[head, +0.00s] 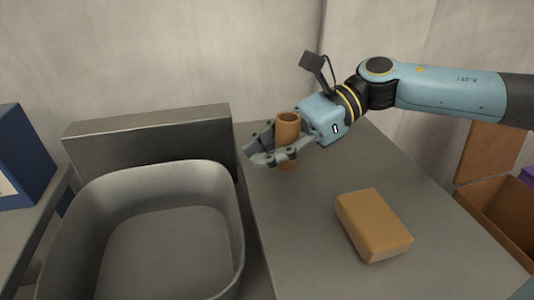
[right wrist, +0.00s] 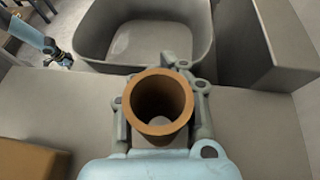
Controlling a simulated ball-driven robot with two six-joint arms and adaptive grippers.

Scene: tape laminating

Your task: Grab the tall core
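The tall core (head: 288,130) is an orange-brown hollow tube, standing upright between the fingers of my right gripper (head: 263,146) above the grey table. The fingers close around it from both sides, and its lower end shows just below them. In the right wrist view the core (right wrist: 160,103) shows its open top, with the grey fingers of my right gripper (right wrist: 163,118) against its sides. I cannot tell whether its base touches the table. My left arm shows small at the upper left of the right wrist view; its finger state is too small to read.
A tan block (head: 373,225) lies on the grey table (head: 310,240), right of the core. A grey open bin (head: 235,225) stands left of the table, with a grey box (head: 150,145) behind it. A brown carton (head: 495,215) is at the right.

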